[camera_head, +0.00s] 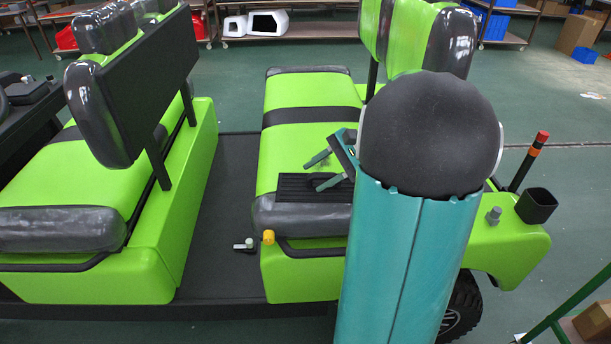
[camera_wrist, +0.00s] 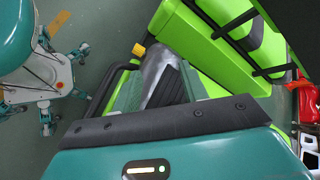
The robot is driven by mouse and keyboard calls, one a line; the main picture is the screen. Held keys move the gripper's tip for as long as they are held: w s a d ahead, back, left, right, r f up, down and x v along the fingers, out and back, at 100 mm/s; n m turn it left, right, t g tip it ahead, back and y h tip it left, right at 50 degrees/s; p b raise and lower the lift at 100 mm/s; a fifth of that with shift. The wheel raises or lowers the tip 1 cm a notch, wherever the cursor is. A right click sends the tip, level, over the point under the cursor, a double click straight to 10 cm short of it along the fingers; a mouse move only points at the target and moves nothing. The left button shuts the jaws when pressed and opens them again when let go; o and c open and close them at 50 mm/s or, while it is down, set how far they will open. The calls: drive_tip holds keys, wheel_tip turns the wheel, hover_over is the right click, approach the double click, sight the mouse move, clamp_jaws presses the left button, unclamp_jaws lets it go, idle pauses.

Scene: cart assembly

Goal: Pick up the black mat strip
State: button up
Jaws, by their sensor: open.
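The black mat strip (camera_head: 296,188) lies on the lime-green seat of the cart, near the seat's grey front edge. Its surface looks ribbed. In the wrist view a dark ribbed part of the mat strip (camera_wrist: 171,86) shows on the seat, partly hidden by my gripper's body. My gripper (camera_head: 314,176) is open and empty at the right part of the mat, with its two fingers apart. One finger appears over the green seat and the other over the mat in the head view. I cannot tell whether either finger touches the mat.
The yellow knob (camera_head: 268,237) and a black seat rail (camera_head: 305,251) stand at the seat's front edge. The cart's dark floor (camera_head: 222,215) lies to the left, with a small lever (camera_head: 245,245) on it. A seat backrest (camera_head: 425,35) rises behind my arm.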

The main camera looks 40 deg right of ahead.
sight(328, 178)
drive_tip(key=s+d+f+m+t, duration=0.1)
drive_tip(key=d+m, duration=0.1)
drive_tip(key=d, duration=0.3)
drive_tip(key=s+d+f+m+t, duration=0.1)
drive_tip(key=d+f+t, duration=0.1)
drive_tip(key=d, duration=0.3)
drive_tip(key=s+d+f+m+t, duration=0.1)
drive_tip(key=d+m+t, duration=0.1)
drive_tip(key=d, duration=0.4)
drive_tip(key=shift+s+f+m, duration=0.3)
drive_tip(key=shift+s+f, duration=0.05)
drive_tip(key=shift+f, duration=0.05)
drive_tip(key=shift+f+t, duration=0.1)
drive_tip(key=shift+t, duration=0.2)
drive_tip(key=x, duration=0.8)
drive_tip(key=shift+x, duration=2.75)
drive_tip(key=shift+s+f, duration=0.1)
drive_tip(key=shift+s, duration=0.05)
clamp_jaws()
